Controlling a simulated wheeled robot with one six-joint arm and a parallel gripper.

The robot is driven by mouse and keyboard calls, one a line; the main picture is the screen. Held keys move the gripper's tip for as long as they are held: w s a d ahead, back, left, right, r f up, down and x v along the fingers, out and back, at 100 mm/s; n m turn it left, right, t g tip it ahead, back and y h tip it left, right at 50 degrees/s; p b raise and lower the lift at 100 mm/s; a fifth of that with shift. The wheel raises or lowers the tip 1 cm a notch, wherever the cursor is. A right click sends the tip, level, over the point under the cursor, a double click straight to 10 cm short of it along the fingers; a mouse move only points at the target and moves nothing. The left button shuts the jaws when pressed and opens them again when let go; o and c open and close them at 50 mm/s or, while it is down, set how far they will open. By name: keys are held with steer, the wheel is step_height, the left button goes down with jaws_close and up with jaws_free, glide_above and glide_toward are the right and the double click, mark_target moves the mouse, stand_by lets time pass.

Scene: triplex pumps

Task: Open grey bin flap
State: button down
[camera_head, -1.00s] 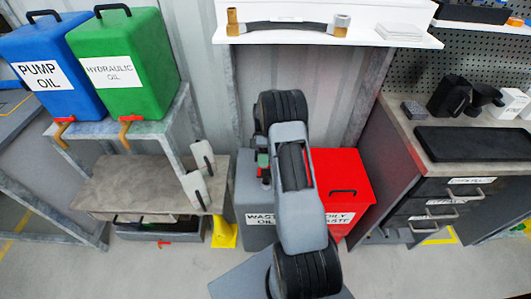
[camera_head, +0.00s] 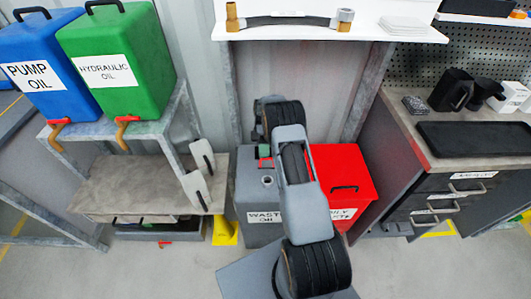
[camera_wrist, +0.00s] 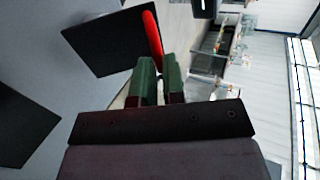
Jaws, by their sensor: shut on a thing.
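The grey bin (camera_head: 262,228) labelled waste oil stands on the floor in the middle of the head view, partly behind my arm. A small round opening shows on its top. My gripper (camera_head: 265,152) is at the rear of the bin's top, with a green pad and a thin red piece visible there. In the wrist view my gripper (camera_wrist: 160,80) has its green pads close around the lower end of a red handle (camera_wrist: 152,38). This handle runs along the edge of a black square panel (camera_wrist: 110,43). How far the flap is tilted is hard to tell.
A red bin (camera_head: 345,180) stands right beside the grey one. A white shelf (camera_head: 300,32) with a hose is above. A rack with blue (camera_head: 45,75) and green (camera_head: 118,65) oil containers is at left, a drawer bench (camera_head: 440,190) at right.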

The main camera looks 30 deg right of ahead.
steer(key=shift+a, duration=0.15)
steer(key=c, duration=1.4)
jaws_free()
steer(key=shift+o, duration=1)
steer(key=shift+r, duration=0.1)
steer(key=shift+r+p, duration=0.35)
steer(key=shift+r, duration=0.05)
steer(key=s+a+r+p, duration=0.2)
steer(key=s+r, duration=1)
steer(key=s, duration=0.1)
steer(key=shift+s+a, duration=0.35)
